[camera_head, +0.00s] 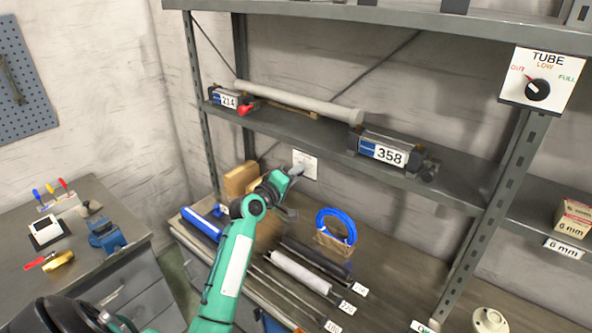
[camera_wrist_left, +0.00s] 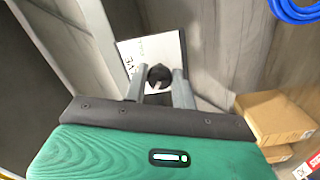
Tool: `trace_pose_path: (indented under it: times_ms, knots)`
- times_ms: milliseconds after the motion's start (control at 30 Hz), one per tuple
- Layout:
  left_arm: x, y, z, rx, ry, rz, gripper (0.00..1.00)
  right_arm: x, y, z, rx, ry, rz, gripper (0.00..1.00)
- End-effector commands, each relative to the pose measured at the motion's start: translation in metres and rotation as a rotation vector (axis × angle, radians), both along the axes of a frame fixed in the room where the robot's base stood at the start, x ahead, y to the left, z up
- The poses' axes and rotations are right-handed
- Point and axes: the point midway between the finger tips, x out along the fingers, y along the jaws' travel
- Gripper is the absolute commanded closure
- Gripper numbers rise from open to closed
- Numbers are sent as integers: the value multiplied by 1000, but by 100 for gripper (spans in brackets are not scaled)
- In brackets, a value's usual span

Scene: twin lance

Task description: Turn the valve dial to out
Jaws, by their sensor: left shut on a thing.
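The valve dial is a black knob (camera_wrist_left: 159,75) on a white plate (camera_wrist_left: 133,50) with partly hidden lettering, seen in the left wrist view. In the head view the white plate (camera_head: 309,160) is on the back, below the shelf, and the knob is hidden by my gripper. My left gripper (camera_head: 294,171) reaches the plate. In the left wrist view its two grey fingers (camera_wrist_left: 159,82) are shut on the knob, one on each side. The pointer's setting is too hard to read. My right gripper is not in view.
A second dial marked TUBE (camera_head: 537,89) is on the rack's upright at the upper right. A grey tube (camera_head: 300,102) lies across holders 214 and 358 (camera_head: 388,152) on the shelf above. Blue hose coil (camera_head: 336,227), cardboard boxes (camera_head: 240,178) and several rolls lie around the arm.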

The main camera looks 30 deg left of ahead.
Motion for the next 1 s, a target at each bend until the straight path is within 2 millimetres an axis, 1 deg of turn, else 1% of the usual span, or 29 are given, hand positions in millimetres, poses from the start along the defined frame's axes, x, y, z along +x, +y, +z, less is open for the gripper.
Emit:
trace_pose_path:
  times_ms: [33, 300, 733, 767, 800, 867, 1000]
  knots:
    - [0, 0, 2, -19, 1, 1, 96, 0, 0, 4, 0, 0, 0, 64]
    - [0, 0, 1, -84, 6, 1, 96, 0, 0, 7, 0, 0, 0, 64]
    - [0, 0, 1, -94, 6, 1, 96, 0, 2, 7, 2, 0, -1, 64]
    - [0, 0, 1, -94, 6, 1, 72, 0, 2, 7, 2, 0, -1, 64]
    - [0, 0, 1, -94, 6, 1, 64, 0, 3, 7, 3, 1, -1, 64]
    - [0, 0, 1, -93, 6, 1, 52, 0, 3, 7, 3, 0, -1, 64]
    - [0, 0, 1, -93, 6, 1, 52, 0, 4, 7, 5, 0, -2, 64]
